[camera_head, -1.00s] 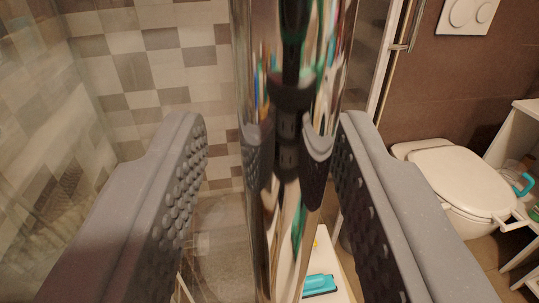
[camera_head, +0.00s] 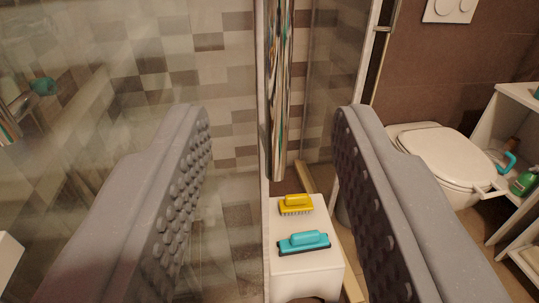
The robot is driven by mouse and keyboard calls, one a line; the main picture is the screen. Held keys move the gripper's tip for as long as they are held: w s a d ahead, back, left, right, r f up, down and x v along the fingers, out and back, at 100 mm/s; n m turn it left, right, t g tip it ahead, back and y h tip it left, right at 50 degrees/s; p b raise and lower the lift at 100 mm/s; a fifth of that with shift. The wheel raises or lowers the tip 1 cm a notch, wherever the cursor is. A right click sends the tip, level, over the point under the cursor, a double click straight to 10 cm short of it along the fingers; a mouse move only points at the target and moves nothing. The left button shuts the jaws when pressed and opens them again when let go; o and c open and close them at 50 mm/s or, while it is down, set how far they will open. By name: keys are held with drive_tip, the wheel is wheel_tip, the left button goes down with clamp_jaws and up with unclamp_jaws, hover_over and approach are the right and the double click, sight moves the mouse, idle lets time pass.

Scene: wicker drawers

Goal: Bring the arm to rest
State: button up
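My gripper (camera_head: 272,112) is open, with its two grey studded fingers wide apart at the left and right of the view. Nothing is held between them. A vertical chrome handle (camera_head: 279,95) on the glass shower door stands beyond the fingers, seen through the gap, apart from both of them.
A white stool (camera_head: 305,275) below carries a yellow brush (camera_head: 296,205) and a turquoise brush (camera_head: 304,243). A toilet (camera_head: 450,158) and a white shelf (camera_head: 515,100) with bottles stand at the right. Shower glass (camera_head: 110,120) fills the left.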

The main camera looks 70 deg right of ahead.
drive_tip(key=shift+s+a, duration=0.1)
drive_tip(key=shift+a, duration=0.2)
drive_tip(key=w+a+r+n+t+y+b, duration=0.1)
drive_tip(key=w+a+r+t+y, duration=0.3)
drive_tip(key=r, duration=0.6)
drive_tip(key=w+a+r+n+t+y+b, duration=0.1)
drive_tip(key=w+a+r+n+t+y, duration=0.1)
drive_tip(key=w+a+r+t, duration=0.5)
drive_tip(key=s+a+r+n+t+y+b, duration=0.1)
drive_tip(key=s+a+r+n+y, duration=0.2)
drive_tip(key=r, duration=0.6)
drive_tip(key=s+a+r+n+y+b, duration=0.1)
drive_tip(key=s+a+r+y, duration=0.3)
drive_tip(key=r, duration=0.6)
drive_tip(key=s+a+r+n+y+b, duration=0.1)
drive_tip(key=s+a+r+n+y, duration=0.3)
drive_tip(key=s, duration=0.3)
drive_tip(key=s+a+r+n+y+b, duration=0.1)
drive_tip(key=s+a+r+n, duration=0.1)
drive_tip(key=s+a+r, duration=0.4)
drive_tip(key=s+d+r+g, duration=0.1)
drive_tip(key=s, duration=0.8)
drive_tip(key=s+d+r+n+g+h+b, duration=0.1)
drive_tip(key=s+d, duration=0.1)
drive_tip(key=s, duration=0.8)
drive_tip(key=shift+r+g, duration=0.15)
drive_tip(key=shift+g, duration=0.25)
